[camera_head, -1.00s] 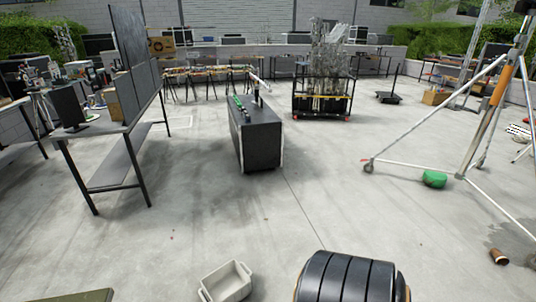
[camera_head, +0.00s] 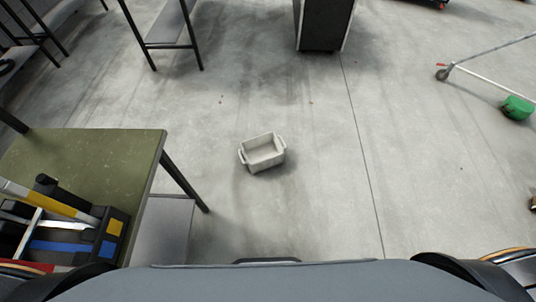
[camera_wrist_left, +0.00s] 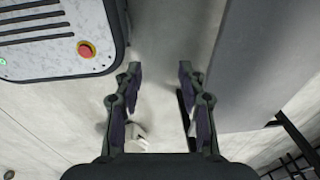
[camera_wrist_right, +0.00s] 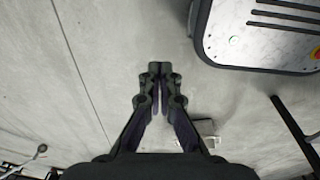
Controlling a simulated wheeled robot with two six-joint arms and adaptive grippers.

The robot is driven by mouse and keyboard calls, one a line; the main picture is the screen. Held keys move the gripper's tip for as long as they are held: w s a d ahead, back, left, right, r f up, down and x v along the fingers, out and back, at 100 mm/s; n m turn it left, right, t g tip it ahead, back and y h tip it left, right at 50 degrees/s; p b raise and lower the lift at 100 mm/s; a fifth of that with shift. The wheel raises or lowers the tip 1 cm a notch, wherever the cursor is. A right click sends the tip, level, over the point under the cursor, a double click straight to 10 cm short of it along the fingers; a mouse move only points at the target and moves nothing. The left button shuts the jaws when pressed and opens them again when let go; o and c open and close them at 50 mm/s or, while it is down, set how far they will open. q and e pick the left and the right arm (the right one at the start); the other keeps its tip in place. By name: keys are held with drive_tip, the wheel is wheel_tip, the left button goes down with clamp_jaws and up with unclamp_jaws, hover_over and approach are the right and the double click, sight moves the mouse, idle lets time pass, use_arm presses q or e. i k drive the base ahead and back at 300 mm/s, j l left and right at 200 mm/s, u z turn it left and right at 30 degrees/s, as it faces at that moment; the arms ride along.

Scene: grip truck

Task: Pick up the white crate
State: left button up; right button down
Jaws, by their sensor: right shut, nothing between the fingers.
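The white crate (camera_head: 263,152) stands upright and empty on the concrete floor in the head view, ahead of my body. It has a handle at each end. In the left wrist view my left gripper (camera_wrist_left: 160,70) is open with nothing between its fingers, and part of the crate (camera_wrist_left: 137,136) shows beyond, partly hidden by a finger. In the right wrist view my right gripper (camera_wrist_right: 159,68) is shut and empty. The crate (camera_wrist_right: 207,128) shows beyond its right finger, partly hidden. Both grippers are apart from the crate and out of the head view.
A green-topped table (camera_head: 85,150) with tools stands at the left, near the crate. A dark cabinet (camera_head: 322,25) stands behind it. A tripod leg and green object (camera_head: 517,107) lie at the right. The floor around the crate is clear.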

sight(264, 152)
drive_tip(key=u, duration=0.25)
drive_tip(key=i+l+u, duration=0.2)
drive_tip(key=l+u, duration=0.2)
drive_tip(key=i+l+u, duration=0.15)
drive_tip(key=l+u, duration=0.25)
drive_tip(key=i+l+u, duration=0.1)
drive_tip(key=l+u, duration=0.3)
drive_tip(key=i+l+u, duration=0.1)
drive_tip(key=l, duration=0.9)
drive_tip(key=i+l+u, duration=0.1)
drive_tip(key=l, duration=0.85)
